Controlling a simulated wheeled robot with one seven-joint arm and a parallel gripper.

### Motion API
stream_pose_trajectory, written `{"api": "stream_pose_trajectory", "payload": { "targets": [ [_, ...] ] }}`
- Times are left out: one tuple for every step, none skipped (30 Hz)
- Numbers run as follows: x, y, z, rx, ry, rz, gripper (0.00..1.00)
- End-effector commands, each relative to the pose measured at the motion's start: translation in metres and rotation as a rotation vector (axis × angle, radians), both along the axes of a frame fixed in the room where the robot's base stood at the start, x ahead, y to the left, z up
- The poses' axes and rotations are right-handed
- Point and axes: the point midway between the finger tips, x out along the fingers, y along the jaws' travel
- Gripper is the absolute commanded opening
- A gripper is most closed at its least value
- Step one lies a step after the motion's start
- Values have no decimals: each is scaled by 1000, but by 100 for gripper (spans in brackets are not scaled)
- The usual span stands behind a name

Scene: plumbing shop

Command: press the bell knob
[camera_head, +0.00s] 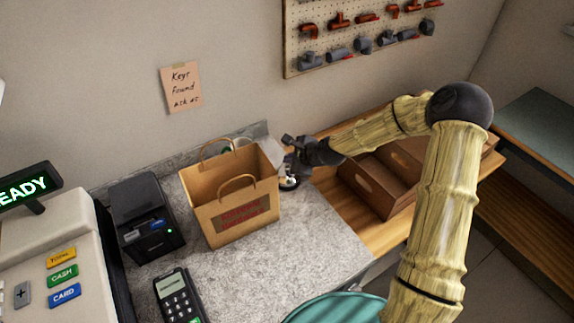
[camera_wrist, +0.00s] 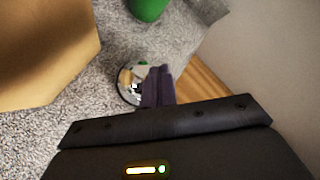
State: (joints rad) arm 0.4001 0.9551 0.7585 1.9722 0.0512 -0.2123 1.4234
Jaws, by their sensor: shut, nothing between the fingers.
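The bell (camera_head: 289,183) stands on the grey stone counter, just right of the paper bag and partly hidden under my gripper. In the wrist view it is a shiny round dome (camera_wrist: 128,84), and the fingers cover its right side. I cannot make out its knob clearly. My gripper (camera_head: 290,165) is shut and empty, with its fingertips at the bell in the picture. The shut fingers (camera_wrist: 158,85) also show in the wrist view. I cannot tell whether they touch the bell.
A brown paper bag (camera_head: 235,207) stands close left of the bell. Wooden boxes (camera_head: 372,185) sit on the wooden shelf to the right. A card terminal (camera_head: 178,298) and black printer (camera_head: 146,222) are at the left. A green object (camera_wrist: 148,8) is near the bell.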

Motion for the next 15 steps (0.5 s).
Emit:
{"api": "stream_pose_trajectory", "payload": {
  "targets": [
    [0, 0, -2, 1, 1, -1, 0],
    [0, 0, -3, 1, 1, -1, 0],
    [0, 0, -4, 1, 1, -1, 0],
    [0, 0, -6, 0, 0, 0, 0],
    [0, 0, -7, 0, 0, 0, 0],
    [0, 0, -8, 0, 0, 0, 0],
    [0, 0, -9, 0, 0, 0, 0],
    [0, 0, -9, 0, 0, 0, 0],
    [0, 0, -9, 0, 0, 0, 0],
    [0, 0, -9, 0, 0, 0, 0],
    [0, 0, -9, 0, 0, 0, 0],
    [0, 0, -9, 0, 0, 0, 0],
    [0, 0, -9, 0, 0, 0, 0],
    [0, 0, -9, 0, 0, 0, 0],
    [0, 0, -8, 0, 0, 0, 0]
  ]
}}
